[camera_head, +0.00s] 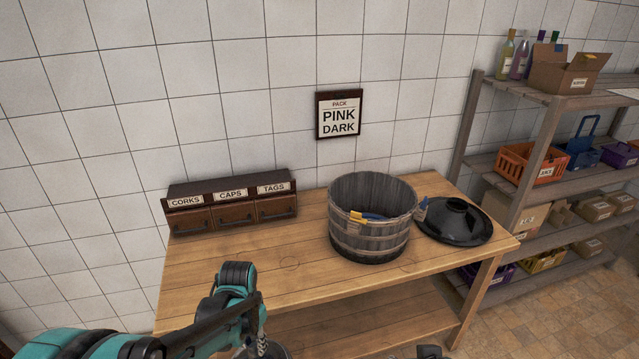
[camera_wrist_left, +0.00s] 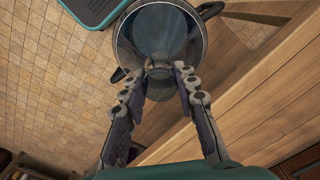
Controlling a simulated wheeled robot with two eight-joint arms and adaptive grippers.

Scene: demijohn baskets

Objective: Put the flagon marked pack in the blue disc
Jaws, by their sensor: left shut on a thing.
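My left gripper (camera_wrist_left: 165,72) is shut on the narrow end of a round grey-blue, glassy vessel (camera_wrist_left: 158,32), held in front of the table. It may be a flagon; no mark on it is legible. In the head view my left gripper is at the bottom edge, mostly cut off. A wall sign (camera_head: 339,116) reads PACK, PINK, DARK. No blue disc can be made out.
A wooden tub (camera_head: 370,242) with yellow and blue things inside stands on the table (camera_head: 225,268). Beside it lies a black domed disc (camera_head: 457,224). A drawer box (camera_head: 232,209) stands at the back left. Shelves (camera_head: 500,150) with bottles, boxes and baskets stand right.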

